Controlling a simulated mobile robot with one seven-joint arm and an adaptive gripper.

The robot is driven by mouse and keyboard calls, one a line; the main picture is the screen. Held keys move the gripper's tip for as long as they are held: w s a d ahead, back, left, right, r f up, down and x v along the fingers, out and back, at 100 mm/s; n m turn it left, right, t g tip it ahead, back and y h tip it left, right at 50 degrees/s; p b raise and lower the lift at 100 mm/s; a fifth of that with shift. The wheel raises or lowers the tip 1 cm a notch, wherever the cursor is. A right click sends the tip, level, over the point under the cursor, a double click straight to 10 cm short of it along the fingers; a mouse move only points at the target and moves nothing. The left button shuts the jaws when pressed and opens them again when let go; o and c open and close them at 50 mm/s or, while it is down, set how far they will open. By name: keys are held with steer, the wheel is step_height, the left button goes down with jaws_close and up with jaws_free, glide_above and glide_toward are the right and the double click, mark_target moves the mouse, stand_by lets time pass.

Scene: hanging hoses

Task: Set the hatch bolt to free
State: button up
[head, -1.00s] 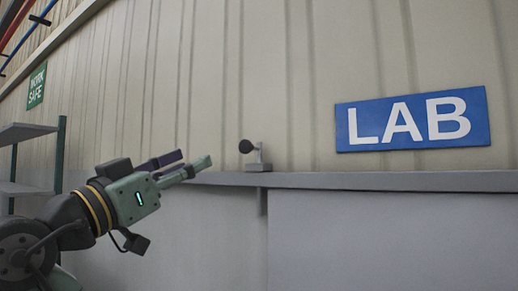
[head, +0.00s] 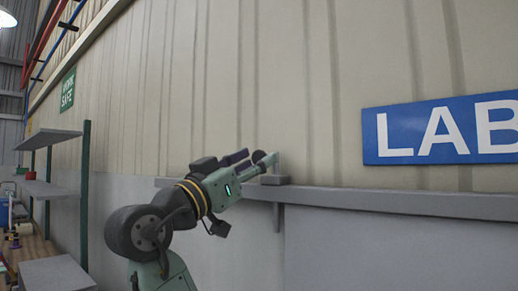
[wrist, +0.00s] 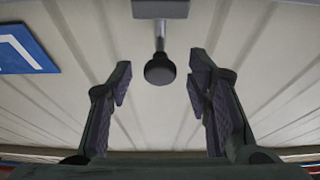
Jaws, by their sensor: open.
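A small fixture with a round black knob (wrist: 160,69) on a short metal stem stands out from a grey base block (wrist: 160,9). In the head view the base (head: 275,180) sits on the wall ledge, and the knob is at my fingertips, partly covered by them. My gripper (head: 257,159) is open, reaching right toward the fixture. In the wrist view the knob appears between the two spread fingers, near their tips, with clear gaps on both sides. No contact shows. I cannot tell how deep the knob is between the fingers.
The grey ledge (head: 400,204) runs along the ribbed wall, with a bracket under it. A blue LAB sign (head: 440,130) hangs above the ledge at right. Grey shelves (head: 50,190) with a green post stand at left. The wall around the knob is otherwise bare.

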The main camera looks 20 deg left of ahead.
steer(key=shift+x, duration=1)
jaws_close()
